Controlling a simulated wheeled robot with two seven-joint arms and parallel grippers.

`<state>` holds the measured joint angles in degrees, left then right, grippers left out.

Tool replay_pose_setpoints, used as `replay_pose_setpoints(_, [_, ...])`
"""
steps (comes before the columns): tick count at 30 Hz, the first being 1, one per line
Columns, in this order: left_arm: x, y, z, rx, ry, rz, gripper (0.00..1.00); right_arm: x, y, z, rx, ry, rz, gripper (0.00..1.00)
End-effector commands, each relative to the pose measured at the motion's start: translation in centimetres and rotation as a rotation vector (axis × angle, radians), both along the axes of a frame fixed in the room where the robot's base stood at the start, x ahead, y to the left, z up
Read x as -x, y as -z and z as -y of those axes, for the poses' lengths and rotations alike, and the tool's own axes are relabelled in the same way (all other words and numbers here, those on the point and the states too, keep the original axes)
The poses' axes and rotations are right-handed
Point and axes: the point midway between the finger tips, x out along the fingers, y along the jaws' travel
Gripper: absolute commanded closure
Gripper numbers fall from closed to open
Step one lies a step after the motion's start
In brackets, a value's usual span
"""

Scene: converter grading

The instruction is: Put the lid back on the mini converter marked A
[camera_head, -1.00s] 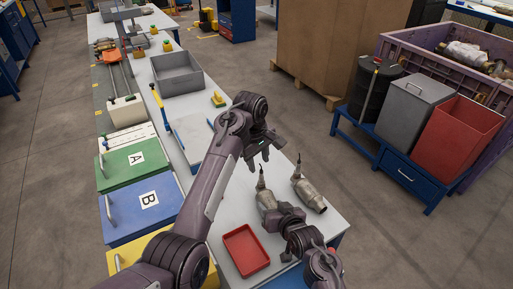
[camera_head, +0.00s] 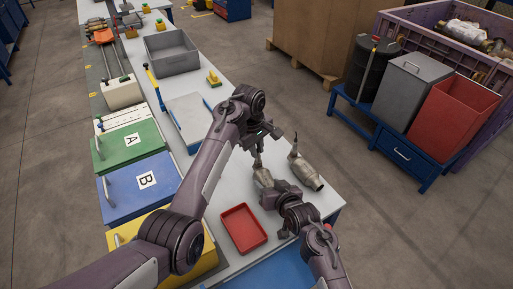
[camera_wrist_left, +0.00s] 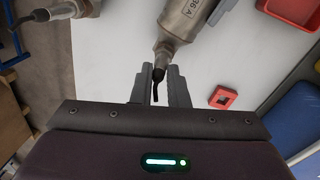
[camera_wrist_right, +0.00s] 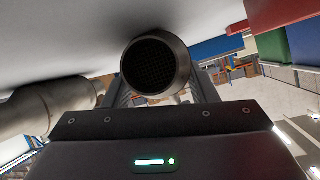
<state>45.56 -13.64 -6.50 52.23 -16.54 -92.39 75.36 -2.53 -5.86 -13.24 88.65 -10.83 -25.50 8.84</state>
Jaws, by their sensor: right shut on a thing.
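A green lid (camera_head: 130,150) marked A, with a handle, lies on a bin at the left. No loose lid is visible.
A second converter (camera_head: 306,171) lies just right of the held one. A red tray (camera_head: 243,228) is in front. A blue lid (camera_head: 140,188) marked B, a yellow lid (camera_head: 150,230), a grey bin (camera_head: 172,55) and a small red block (camera_wrist_left: 222,97) are nearby.

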Motion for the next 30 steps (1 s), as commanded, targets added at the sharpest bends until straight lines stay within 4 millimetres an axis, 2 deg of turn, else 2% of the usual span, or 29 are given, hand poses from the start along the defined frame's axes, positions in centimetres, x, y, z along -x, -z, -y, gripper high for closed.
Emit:
replay_pose_setpoints(1, [0.02, 0.07, -0.02, -0.001, 0.0, -0.001, 1.0, 0.3, 0.78, 0.17, 0.006, 0.001, -0.017, 1.0])
replay_pose_setpoints(6, [0.0, 0.06, -0.03, 0.0, 0.018, -0.001, 1.0, 0.29, 0.77, 0.18, 0.006, 0.001, -0.017, 1.0])
replay_pose_setpoints(10, [-0.09, 0.08, -0.03, -0.001, 0.183, -0.002, 1.0, 0.28, 0.76, 0.19, 0.005, 0.003, -0.017, 1.0])
replay_pose_setpoints(14, [-0.26, 0.01, 0.02, -0.002, 0.5, 0.002, 1.0, 0.27, 0.77, 0.21, 0.005, 0.003, -0.017, 1.0])
replay_pose_setpoints(24, [-0.43, -0.07, 0.49, -0.01, 1.43, 0.012, 1.0, 0.27, 0.76, 0.22, 0.005, 0.003, -0.017, 1.0])
replay_pose_setpoints(30, [-0.29, -0.04, 0.79, -0.012, 1.871, 0.016, 1.0, 0.25, 0.76, 0.21, 0.007, 0.002, -0.016, 1.0])
